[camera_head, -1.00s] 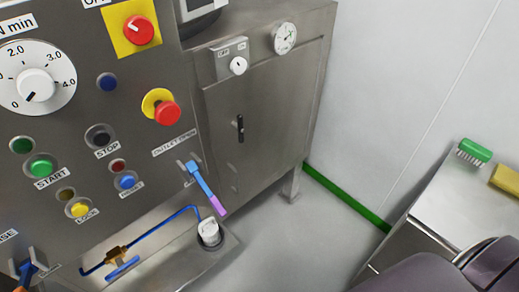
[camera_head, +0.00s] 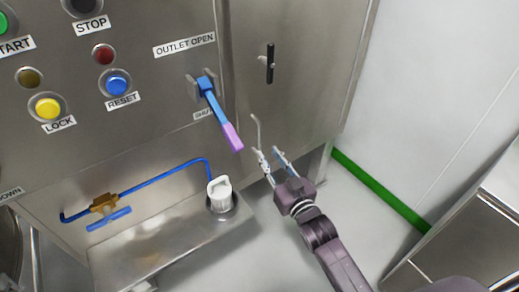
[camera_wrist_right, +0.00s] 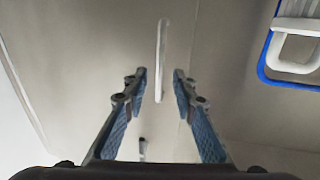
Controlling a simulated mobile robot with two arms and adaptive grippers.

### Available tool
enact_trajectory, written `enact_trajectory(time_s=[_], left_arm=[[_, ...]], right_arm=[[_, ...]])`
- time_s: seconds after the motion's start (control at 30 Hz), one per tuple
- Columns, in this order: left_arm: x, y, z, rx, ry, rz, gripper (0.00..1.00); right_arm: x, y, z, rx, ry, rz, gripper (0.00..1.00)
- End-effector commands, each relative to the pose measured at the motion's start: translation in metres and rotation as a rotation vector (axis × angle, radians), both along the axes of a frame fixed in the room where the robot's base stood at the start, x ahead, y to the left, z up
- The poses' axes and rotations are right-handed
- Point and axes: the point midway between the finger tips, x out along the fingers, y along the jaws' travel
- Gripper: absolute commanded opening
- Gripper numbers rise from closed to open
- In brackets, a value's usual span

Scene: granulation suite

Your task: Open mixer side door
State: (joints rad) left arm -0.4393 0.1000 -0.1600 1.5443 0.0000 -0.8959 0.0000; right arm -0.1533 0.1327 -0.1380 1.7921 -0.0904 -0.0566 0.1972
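The mixer side door (camera_head: 300,75) is the grey steel panel right of the control panel, and it looks shut. A black latch (camera_head: 270,62) sits on its upper part. A thin, curved metal handle (camera_head: 256,130) stands out lower on the door. My right gripper (camera_head: 267,157) is in front of the door's lower part, with its fingertips close to this handle. In the right wrist view my right gripper (camera_wrist_right: 160,88) is open, and a pale upright bar (camera_wrist_right: 161,55), apparently the handle, shows between and beyond the fingertips. I cannot tell whether they touch. My left gripper is not in view.
A blue and purple outlet lever (camera_head: 219,113) juts out just left of my right gripper. Below are a blue pipe (camera_head: 160,182), a white-capped fitting (camera_head: 220,192) and a steel ledge (camera_head: 150,250). A steel cabinet (camera_head: 470,235) stands at the lower right. Floor is clear between.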

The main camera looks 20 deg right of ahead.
Motion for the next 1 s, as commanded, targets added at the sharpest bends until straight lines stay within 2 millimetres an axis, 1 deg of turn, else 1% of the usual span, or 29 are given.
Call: enact_trajectory(time_s=[0.17, 0.4, 0.5, 0.6, 0.73, 0.97, 1.0], left_arm=[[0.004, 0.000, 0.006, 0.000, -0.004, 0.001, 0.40], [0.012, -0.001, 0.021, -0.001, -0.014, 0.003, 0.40], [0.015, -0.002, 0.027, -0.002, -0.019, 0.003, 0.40], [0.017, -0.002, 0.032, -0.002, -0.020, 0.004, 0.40], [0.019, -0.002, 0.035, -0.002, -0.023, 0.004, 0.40], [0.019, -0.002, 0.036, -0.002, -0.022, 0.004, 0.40], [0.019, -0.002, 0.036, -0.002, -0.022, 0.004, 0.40]], right_arm=[[0.015, 0.002, 0.005, 0.001, -0.010, 0.001, 0.25], [0.051, 0.008, 0.004, 0.000, -0.009, 0.001, 0.25], [0.063, 0.010, 0.003, 0.001, -0.008, 0.000, 0.25], [0.071, 0.011, 0.003, 0.002, -0.007, 0.001, 0.25], [0.076, 0.012, 0.003, 0.002, -0.005, 0.001, 0.25], [0.076, 0.012, 0.003, 0.001, -0.005, 0.001, 0.25], [0.076, 0.012, 0.003, 0.001, -0.005, 0.001, 0.23]])
